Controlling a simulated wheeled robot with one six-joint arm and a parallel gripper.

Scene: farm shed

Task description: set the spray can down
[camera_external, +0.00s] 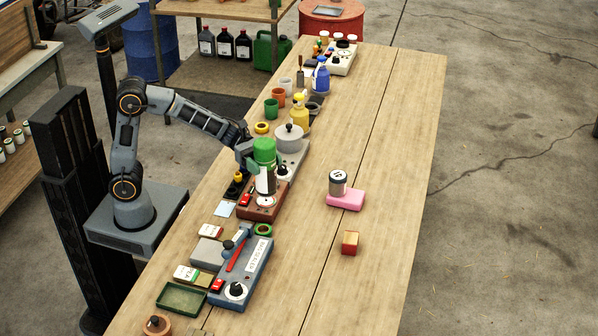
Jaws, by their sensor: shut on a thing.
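The spray can (266,181) looks upright, with a wide green top and a white and dark body. My gripper (250,157) reaches it from the left and is shut on it near the green top. The fingertips are partly hidden by the can. In the picture, the can's lower end overlaps a red-brown device (254,214) with a white round plate. I cannot tell whether the can touches it or hangs just above.
A grey pot (289,138) on a pale scale stands close behind the can. A blue device (254,285) lies in front. A tin (338,186) sits on a pink block (346,200) to the right. The table's (390,130) right side is largely clear.

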